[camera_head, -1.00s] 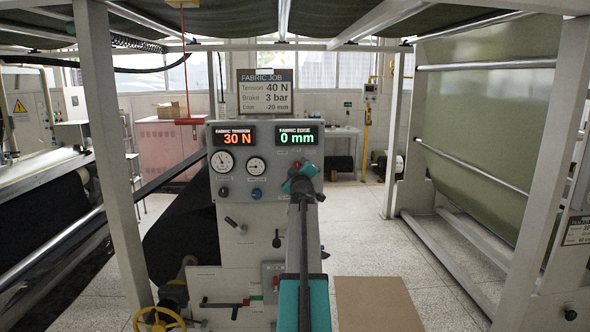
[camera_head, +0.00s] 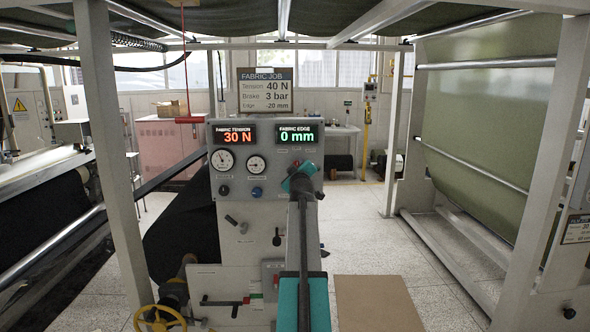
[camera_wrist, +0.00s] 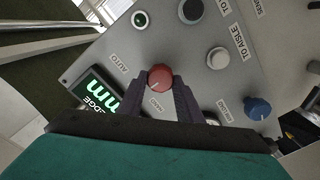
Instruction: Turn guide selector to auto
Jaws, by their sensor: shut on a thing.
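The guide selector is a round red knob (camera_wrist: 160,76) on the grey control panel, with a pale pointer line toward its lower left in the wrist view. A label reading AUTO (camera_wrist: 119,61) is at the knob's left, and a second label, partly covered, lies below it. My gripper (camera_wrist: 159,84) is shut on the knob, one dark finger on each side. In the head view my gripper (camera_head: 301,174) is at the panel's right side, below the green fabric edge display (camera_head: 297,135) reading 0 mm, and mostly hides the knob.
The fabric tension display (camera_head: 235,135) reads 30 N. A job sign (camera_head: 265,91) stands above the panel. Open floor lies to its right.

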